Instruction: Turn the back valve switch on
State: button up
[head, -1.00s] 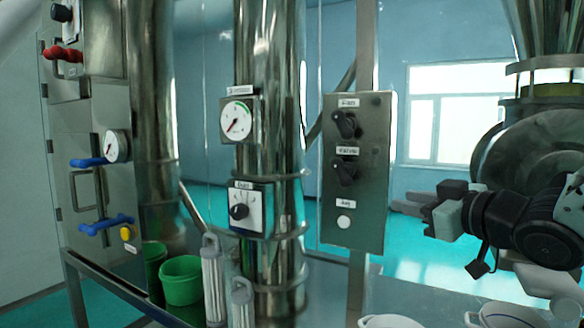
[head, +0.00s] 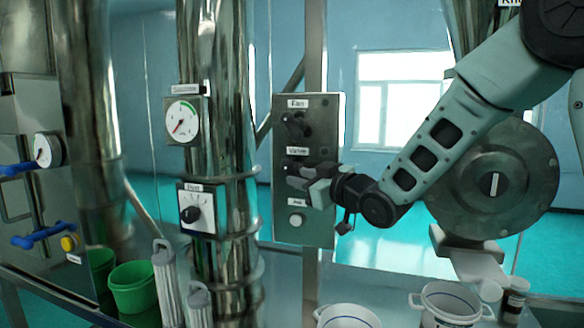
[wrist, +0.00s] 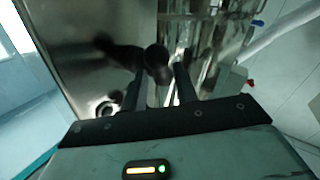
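The steel control panel (head: 325,225) hangs on a post right of the large pipe. It carries a black knob under the "Fan" label (head: 298,103), a "Valve" label (head: 297,151) below, and a pale round button (head: 296,220) at the bottom. My gripper (head: 292,178) is at the valve switch, just under its label, and mostly hides that switch. In the wrist view, my gripper (wrist: 160,78) has its two dark fingers apart. A dark rounded knob (wrist: 157,60) shows between and just beyond the fingertips; I cannot tell whether they touch it.
A round gauge (head: 183,122) and a "Dust" dial box (head: 196,210) are on the pipe left of the panel. Blue handles (head: 44,233) are at far left. A green bucket (head: 133,288) and white buckets (head: 447,305) stand below. A large round machine housing (head: 492,178) is at right.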

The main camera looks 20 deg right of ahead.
jog(key=shift+p+x, duration=0.6)
jog(key=shift+x, duration=1.3)
jog(key=shift+c, duration=0.3)
grip_shut()
